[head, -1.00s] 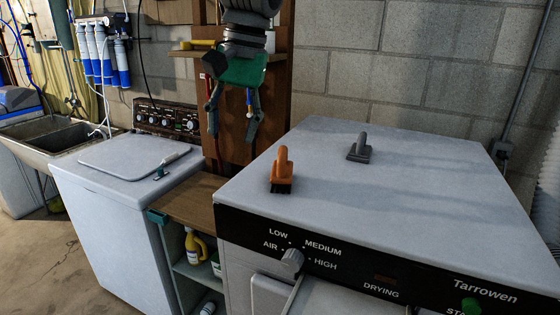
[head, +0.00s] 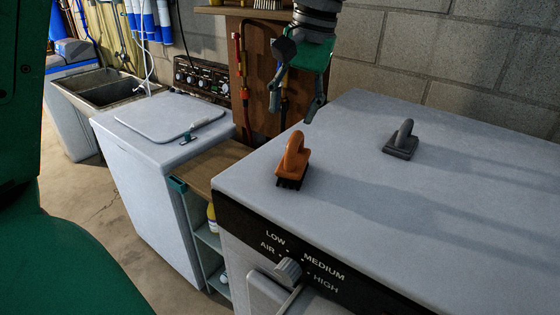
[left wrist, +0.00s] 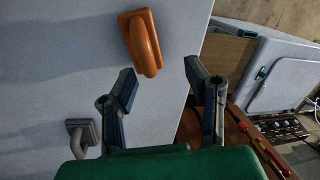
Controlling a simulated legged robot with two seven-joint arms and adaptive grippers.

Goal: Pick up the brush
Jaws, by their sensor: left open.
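An orange brush (head: 293,162) with dark bristles stands bristles down on the dryer top (head: 400,215), near its left front edge. A grey brush-like tool (head: 402,141) stands farther back and to the right. My left gripper (head: 293,112) hangs above and behind the orange brush, open and empty. In the left wrist view, the open fingers of my left gripper (left wrist: 164,82) point toward the orange brush (left wrist: 143,42), which lies just beyond them, apart from both. The grey tool (left wrist: 82,133) shows at the lower left there. My right gripper is not in view.
A white washer (head: 165,135) stands left of the dryer, with a wooden-topped shelf unit (head: 208,168) between them. A wooden post (head: 262,90) with hoses and the block wall (head: 440,50) stand behind. The dryer top around the brush is clear.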

